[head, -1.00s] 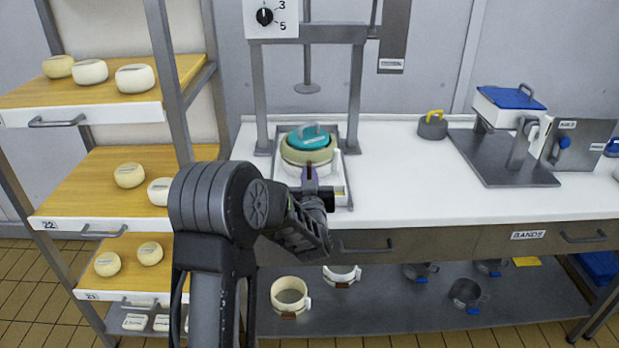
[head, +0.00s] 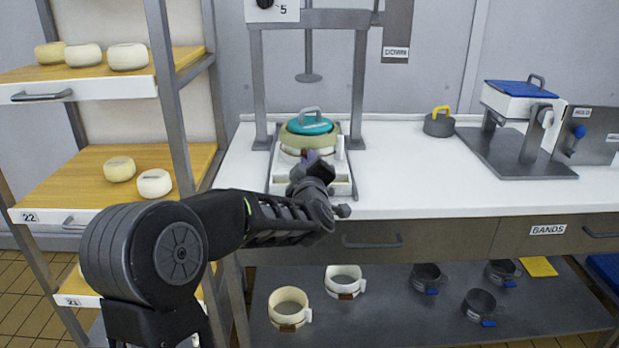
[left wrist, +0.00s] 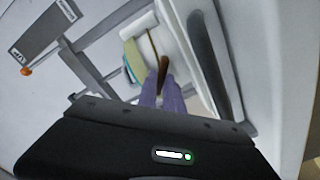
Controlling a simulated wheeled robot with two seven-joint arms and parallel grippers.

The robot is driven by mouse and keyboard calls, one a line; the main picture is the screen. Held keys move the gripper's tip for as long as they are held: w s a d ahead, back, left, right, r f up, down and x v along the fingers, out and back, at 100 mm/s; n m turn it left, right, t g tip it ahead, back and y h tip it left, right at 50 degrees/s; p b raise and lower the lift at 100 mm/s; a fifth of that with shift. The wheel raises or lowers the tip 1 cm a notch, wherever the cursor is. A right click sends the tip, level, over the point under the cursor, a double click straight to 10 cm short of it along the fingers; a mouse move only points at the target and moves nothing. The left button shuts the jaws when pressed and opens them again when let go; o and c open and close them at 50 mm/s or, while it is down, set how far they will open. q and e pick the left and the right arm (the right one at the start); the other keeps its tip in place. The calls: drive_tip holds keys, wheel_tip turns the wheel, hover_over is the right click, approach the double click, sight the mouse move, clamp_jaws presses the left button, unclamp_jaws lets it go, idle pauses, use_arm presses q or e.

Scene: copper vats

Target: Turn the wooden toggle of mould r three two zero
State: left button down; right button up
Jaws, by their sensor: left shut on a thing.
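A pale round mould (head: 290,141) with a teal lid (head: 309,126) and a grey handle stands in the press on the white bench. No code is readable on it. Its brown wooden toggle (left wrist: 163,68) shows upright between the purple fingers in the left wrist view. My left gripper (head: 312,158) is at the mould's front and shut on the toggle, which it mostly hides in the head view. The purple fingertips also show in the left wrist view (left wrist: 162,88). My right gripper is out of view.
The press frame (head: 260,90) stands around the mould, with its plunger disc (head: 308,77) above the lid. A cheese rack (head: 168,90) is close on the left. A grey weight (head: 439,124) stands right of the press. Several moulds lie on the shelf below.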

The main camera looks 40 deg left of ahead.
use_arm(q)
drive_tip(key=n+b, duration=0.3)
drive_tip(key=b, duration=0.1)
drive_tip(key=n+b, duration=0.2)
drive_tip(key=shift+f+n, duration=0.3)
drive_tip(key=shift+f, duration=0.05)
drive_tip(key=shift+r+n+b, duration=0.15)
drive_tip(key=shift+n+b, duration=1.2)
drive_tip(key=shift+n, duration=0.05)
drive_tip(key=c, duration=1.5)
unclamp_jaws()
drive_tip(key=shift+s, duration=0.1)
drive_tip(key=v, duration=0.7)
drive_tip(key=shift+s+d+p, duration=0.2)
drive_tip(key=shift+s+p, duration=0.1)
drive_tip(key=shift+p, duration=0.05)
